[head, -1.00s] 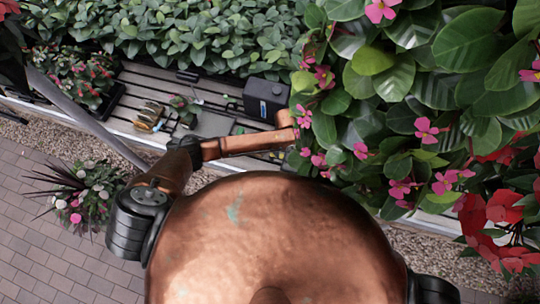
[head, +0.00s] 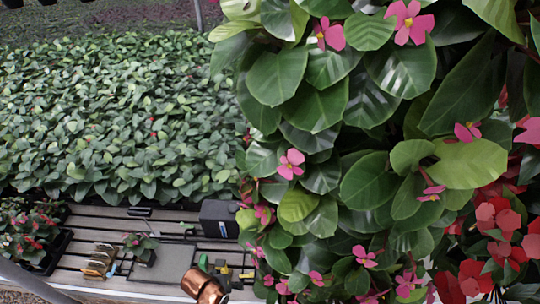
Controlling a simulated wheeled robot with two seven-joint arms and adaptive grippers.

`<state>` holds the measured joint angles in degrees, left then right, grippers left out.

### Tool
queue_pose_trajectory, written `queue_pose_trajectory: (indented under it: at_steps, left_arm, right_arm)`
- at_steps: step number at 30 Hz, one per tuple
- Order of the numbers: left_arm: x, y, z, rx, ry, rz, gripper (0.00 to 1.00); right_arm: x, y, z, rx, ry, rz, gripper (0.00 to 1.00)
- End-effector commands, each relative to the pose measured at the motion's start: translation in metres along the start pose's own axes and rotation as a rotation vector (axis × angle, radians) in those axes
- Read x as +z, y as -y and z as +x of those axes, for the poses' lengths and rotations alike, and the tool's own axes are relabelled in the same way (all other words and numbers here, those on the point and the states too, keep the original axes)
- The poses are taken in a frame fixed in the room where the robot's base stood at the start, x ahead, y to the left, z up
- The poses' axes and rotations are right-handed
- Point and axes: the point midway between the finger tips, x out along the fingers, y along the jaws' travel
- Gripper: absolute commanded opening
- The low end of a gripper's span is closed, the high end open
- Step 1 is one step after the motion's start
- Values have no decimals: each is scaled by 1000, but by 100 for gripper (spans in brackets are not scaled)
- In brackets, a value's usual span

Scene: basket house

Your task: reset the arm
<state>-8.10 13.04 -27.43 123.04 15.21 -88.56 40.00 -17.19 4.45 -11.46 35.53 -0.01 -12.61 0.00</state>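A short copper-coloured piece of my arm shows at the bottom edge of the head view, in front of the slatted bench (head: 130,218). The rest of that arm is below the frame. No fingers of my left gripper can be made out, and nothing of my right arm or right gripper shows.
On the bench stand a black box (head: 219,219), a small potted plant (head: 142,246), a stack of small tan items (head: 99,260) and a tray of red flowers (head: 35,236). A dense green hedge (head: 120,110) lies behind. Large leaves with pink flowers (head: 290,163) fill the right side, close by.

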Motion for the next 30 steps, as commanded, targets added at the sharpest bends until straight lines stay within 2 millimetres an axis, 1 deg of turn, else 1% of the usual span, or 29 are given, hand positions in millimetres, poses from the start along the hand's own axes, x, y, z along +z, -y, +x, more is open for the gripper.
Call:
queue_pose_trajectory:
  at_steps: [1,3,6,9,12,21,22,24,29,30]
  left_arm:
    - [9,27,-15,-21,-27,16,30]
    - [16,60,-34,-65,-61,57,30]
    - [27,96,-57,-125,-88,103,30]
    - [38,125,-76,-179,-100,137,30]
    - [48,148,-92,-227,-104,163,30]
    - [80,204,-138,-359,-93,228,30]
    - [80,206,-132,-361,-89,234,30]
    - [80,211,-109,-356,-82,235,30]
    - [81,223,-66,-352,-68,237,30]
    - [82,226,-55,-350,-64,237,30]
  right_arm:
    - [0,0,0,0,0,0,57]
    - [0,0,0,0,0,0,57]
    - [0,0,0,0,0,0,57]
    - [0,0,0,0,0,0,57]
    - [0,0,0,0,0,0,57]
    - [0,-1,0,1,0,-1,57]
    - [0,-1,2,1,0,-1,57]
    - [1,-2,7,2,0,-1,57]
    - [3,-3,16,3,2,-1,57]
    - [4,-3,19,4,2,-1,57]
